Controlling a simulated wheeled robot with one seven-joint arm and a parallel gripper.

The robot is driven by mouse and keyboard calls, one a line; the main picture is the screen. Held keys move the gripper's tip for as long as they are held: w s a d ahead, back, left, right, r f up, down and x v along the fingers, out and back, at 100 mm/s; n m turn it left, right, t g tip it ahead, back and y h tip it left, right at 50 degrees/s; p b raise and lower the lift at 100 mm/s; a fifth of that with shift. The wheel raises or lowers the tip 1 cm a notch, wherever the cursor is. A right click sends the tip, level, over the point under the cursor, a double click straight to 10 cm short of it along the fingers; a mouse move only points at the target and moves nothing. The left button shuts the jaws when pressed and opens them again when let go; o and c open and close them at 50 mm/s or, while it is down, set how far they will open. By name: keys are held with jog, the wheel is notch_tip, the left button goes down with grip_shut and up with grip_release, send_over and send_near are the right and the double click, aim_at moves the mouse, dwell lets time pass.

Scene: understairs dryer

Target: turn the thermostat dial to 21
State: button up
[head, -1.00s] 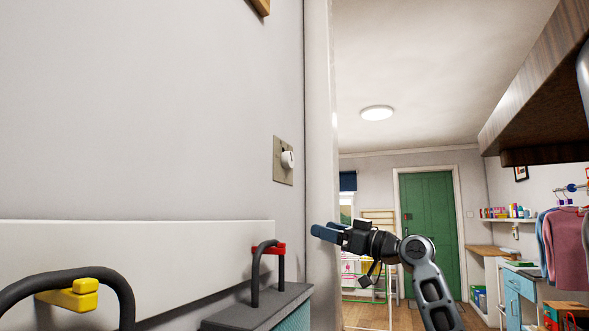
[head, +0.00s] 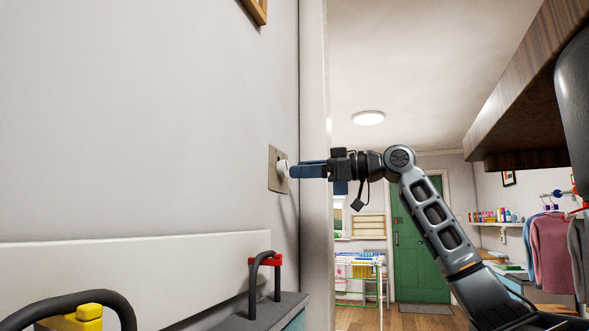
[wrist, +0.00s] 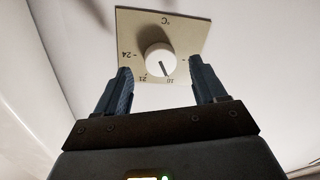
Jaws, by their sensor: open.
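The thermostat is a beige plate (head: 274,158) on the grey wall, with a white round dial (head: 282,168). In the wrist view the plate (wrist: 190,30) appears upside down, with a °C mark, "24" at left and "21" at lower left. The dial (wrist: 158,58) has a dark pointer line aimed down, just right of "21", at a label too small to read surely. My gripper (head: 292,171) is open and level with the dial. In the wrist view its blue fingers (wrist: 161,67) stand either side of the dial, with gaps; I see no contact.
Below, a grey box with a black handle and red bracket (head: 277,260) and a yellow block (head: 89,312) stand along the wall. A door frame (head: 315,150) is right of the thermostat. A wooden shelf (head: 530,95) hangs at upper right.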

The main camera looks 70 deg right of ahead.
aim_at(283, 167)
jog(key=shift+w+a, duration=0.2)
jog(key=shift+w, duration=1.15)
jog(key=shift+c, duration=0.2)
jog(key=c, duration=1)
jog(key=shift+m+p, duration=0.4)
jog(key=m+p, duration=0.3)
jog(key=m, duration=0.2)
jog(key=shift+a+r+m+p, duration=0.1)
jog(key=shift+a+m+p, duration=0.05)
jog(key=shift+m+p, duration=0.15)
jog(key=m+p, duration=0.2)
jog(key=m, duration=0.1)
jog(key=m+p, duration=0.2)
jog(key=shift+m+t+h, duration=0.3)
jog(key=shift+m+t, duration=0.1)
